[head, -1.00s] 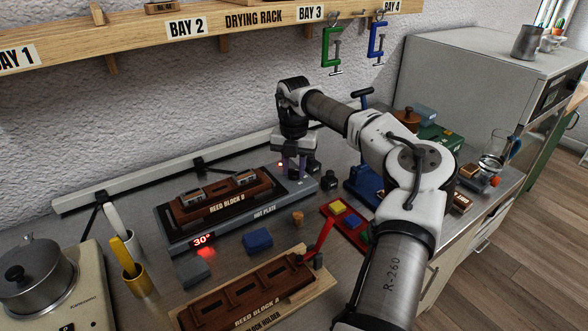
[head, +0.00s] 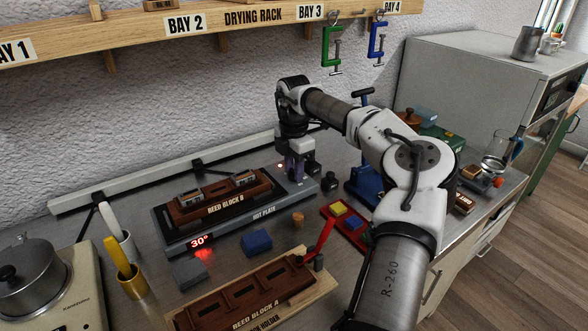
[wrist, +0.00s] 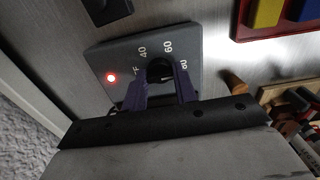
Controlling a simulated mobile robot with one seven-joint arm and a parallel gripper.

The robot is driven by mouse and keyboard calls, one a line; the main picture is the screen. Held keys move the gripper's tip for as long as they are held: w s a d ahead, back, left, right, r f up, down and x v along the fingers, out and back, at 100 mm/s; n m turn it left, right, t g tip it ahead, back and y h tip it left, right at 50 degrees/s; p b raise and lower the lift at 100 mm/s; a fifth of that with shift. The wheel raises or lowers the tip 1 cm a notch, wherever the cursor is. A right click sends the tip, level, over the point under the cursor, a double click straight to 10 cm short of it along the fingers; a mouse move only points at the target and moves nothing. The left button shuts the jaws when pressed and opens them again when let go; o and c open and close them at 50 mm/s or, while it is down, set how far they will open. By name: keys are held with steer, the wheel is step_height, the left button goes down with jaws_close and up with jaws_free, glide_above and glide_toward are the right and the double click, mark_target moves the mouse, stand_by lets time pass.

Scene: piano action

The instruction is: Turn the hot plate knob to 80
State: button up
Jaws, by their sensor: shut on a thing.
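The hot plate (head: 264,214) is a dark grey slab on the bench in the head view, with Reed Block B (head: 226,198) on top. Its red display (head: 199,241) reads 30°. The plate's control end (wrist: 110,62) shows in the wrist view, with a lit red light (wrist: 111,78) and the marks 40 and 60; another mark is partly covered. My gripper (head: 296,176) points down at the plate's right end. In the wrist view my gripper (wrist: 161,82) is shut on the dark round knob (wrist: 160,68), with a purple finger on each side.
Reed Block A (head: 250,292) lies in a wooden holder in front. A blue block (head: 257,241), a grey block (head: 191,273), a cork (head: 298,218) and a red tray (head: 346,222) lie nearby. Green (head: 331,48) and blue (head: 377,40) clamps hang from the drying rack.

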stand_by(0.3)
steer(key=o, duration=1)
steer(key=shift+r, duration=0.1)
step_height(320, 180, up, 14)
steer(key=shift+f+b, duration=0.2)
steer(key=shift+b, duration=0.6)
